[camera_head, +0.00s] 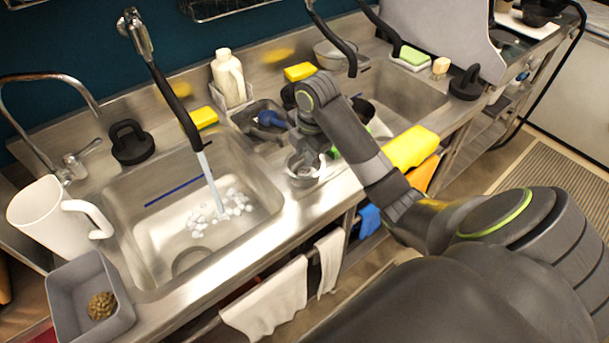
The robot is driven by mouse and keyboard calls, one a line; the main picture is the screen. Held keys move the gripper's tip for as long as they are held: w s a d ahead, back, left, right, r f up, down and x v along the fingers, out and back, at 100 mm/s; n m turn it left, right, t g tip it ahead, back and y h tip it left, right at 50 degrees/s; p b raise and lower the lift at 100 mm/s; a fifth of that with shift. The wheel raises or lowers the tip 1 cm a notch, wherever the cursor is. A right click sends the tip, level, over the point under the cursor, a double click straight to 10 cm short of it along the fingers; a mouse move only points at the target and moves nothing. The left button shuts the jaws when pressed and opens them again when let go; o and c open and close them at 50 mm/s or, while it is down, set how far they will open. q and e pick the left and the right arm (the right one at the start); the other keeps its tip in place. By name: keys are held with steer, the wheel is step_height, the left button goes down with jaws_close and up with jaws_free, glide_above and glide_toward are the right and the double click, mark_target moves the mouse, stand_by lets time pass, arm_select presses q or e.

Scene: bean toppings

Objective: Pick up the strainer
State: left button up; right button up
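A small round metal vessel that looks like the strainer (302,180) sits at the counter's front strip, between the two sinks. My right arm comes in from the right, and its gripper (318,152) points down right at the vessel's rim. The wrist and fingers hide part of the rim. I cannot tell whether the fingers are closed on it or only beside it. My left gripper is not in view.
Water runs into the left sink (245,165), over pale pieces. A white pitcher (50,222) and a grey bin (62,305) with brown beans stand at left. A white bottle (228,76), a grey caddy (252,112) and yellow sponges (300,71) are behind the gripper.

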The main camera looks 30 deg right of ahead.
mark_target(303, 175)
steer(key=shift+w+f, duration=0.1)
steer(key=shift+f, duration=0.25)
steer(key=f, duration=0.1)
steer(key=f+p, duration=0.1)
steer(key=f, duration=0.2)
steer(key=shift+w+d+f, duration=0.1)
steer(key=shift+w+f, duration=0.2)
steer(key=shift+w, duration=0.05)
steer(key=shift+w+f, duration=0.1)
steer(key=shift+f, duration=0.15)
jaws_close()
